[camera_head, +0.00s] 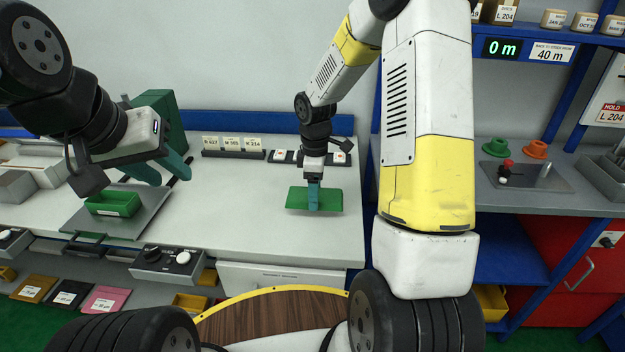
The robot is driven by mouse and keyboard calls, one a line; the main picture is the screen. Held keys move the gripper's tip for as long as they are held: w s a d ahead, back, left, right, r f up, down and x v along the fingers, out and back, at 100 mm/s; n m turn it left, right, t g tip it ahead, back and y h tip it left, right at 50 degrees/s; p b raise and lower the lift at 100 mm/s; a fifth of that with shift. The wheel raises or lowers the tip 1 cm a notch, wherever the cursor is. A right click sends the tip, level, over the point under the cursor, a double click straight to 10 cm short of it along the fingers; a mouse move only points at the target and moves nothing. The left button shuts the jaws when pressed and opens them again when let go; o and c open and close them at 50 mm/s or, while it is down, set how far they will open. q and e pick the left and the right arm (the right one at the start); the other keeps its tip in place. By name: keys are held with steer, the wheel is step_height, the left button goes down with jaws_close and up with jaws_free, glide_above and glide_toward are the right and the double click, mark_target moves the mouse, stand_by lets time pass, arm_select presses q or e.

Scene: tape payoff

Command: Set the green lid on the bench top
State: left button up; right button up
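The green lid (298,199) is a flat rectangle at the right part of the white bench top (240,225). My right gripper (313,205) points down at its middle, with teal fingers close together on it. It looks shut on the lid, though the grip point is hidden behind the fingers. The lid is at or just above the bench; I cannot tell whether it touches. My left gripper (172,178) is open and empty, above and right of a green open box (114,205) on a grey plate (152,208).
Labelled blocks (232,143) and a dark strip with white-topped parts (283,156) stand behind the lid. A black control box (166,262) is at the bench's front edge. The bench between the plate and lid is clear. A blue-framed shelf (520,200) stands right.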

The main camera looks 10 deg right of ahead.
mark_target(324, 194)
steer(key=w+d, duration=0.2)
steer(key=shift+w+d+f, duration=0.2)
steer(key=shift+w+d, duration=0.1)
steer(key=shift+d, duration=0.05)
steer(key=shift+w+d+f, duration=0.15)
steer(key=shift+f, duration=0.75)
steer(key=shift+w+d+f, duration=0.1)
steer(key=shift+f, duration=0.8)
steer(key=shift+f, duration=0.15)
steer(key=o, duration=1.3)
steer(key=shift+o, duration=0.2)
